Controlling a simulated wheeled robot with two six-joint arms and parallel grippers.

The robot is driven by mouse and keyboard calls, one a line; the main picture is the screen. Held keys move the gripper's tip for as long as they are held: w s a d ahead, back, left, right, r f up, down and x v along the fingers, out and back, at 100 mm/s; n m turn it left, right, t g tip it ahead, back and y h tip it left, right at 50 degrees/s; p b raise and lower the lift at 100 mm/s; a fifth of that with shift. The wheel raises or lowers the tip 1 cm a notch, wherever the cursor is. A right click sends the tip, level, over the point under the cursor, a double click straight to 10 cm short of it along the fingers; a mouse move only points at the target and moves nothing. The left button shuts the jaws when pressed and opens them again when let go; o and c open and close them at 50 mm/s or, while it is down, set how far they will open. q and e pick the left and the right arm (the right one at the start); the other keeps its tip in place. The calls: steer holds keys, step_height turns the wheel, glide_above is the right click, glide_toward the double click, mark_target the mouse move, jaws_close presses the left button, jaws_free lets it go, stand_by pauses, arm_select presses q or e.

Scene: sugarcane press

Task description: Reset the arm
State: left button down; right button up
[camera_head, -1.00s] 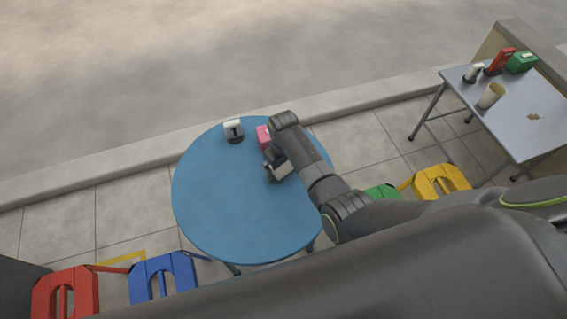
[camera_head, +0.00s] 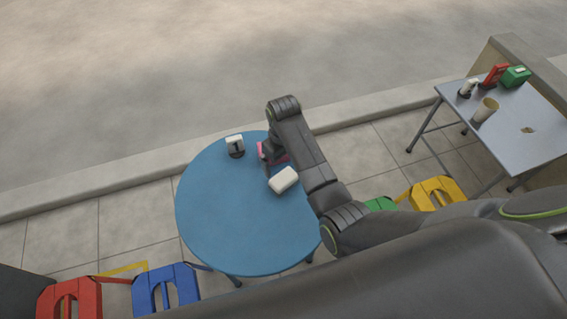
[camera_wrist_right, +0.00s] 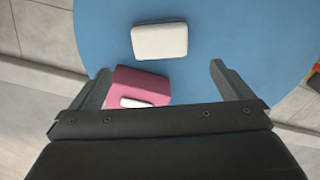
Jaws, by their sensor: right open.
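My right arm reaches over the round blue table (camera_head: 225,220) from the right. My right gripper (camera_head: 268,158) is over the table's far right part, its jaws spread. In the right wrist view the two fingers of the gripper (camera_wrist_right: 160,80) stand wide apart with nothing between them gripped. A pink box (camera_wrist_right: 140,88) with a white piece on it is below the gripper, mostly hidden by my arm in the head view. A white block (camera_head: 284,180) lies on the blue table, apart from the gripper; it also shows in the right wrist view (camera_wrist_right: 160,41). My left gripper is not in view.
A small white-and-dark dispenser (camera_head: 235,146) stands at the table's far edge. Red (camera_head: 70,298), blue (camera_head: 165,288) and yellow (camera_head: 437,192) stools surround the table. A grey side table (camera_head: 530,150) at right holds a cup (camera_head: 485,110) and a green box (camera_head: 515,76). The table's left half is clear.

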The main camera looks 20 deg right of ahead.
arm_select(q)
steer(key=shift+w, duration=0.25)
arm_select(e)
steer(key=shift+r, duration=0.3)
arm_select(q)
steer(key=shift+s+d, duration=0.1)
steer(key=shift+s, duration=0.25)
arm_select(e)
steer(key=shift+d+f, duration=0.1)
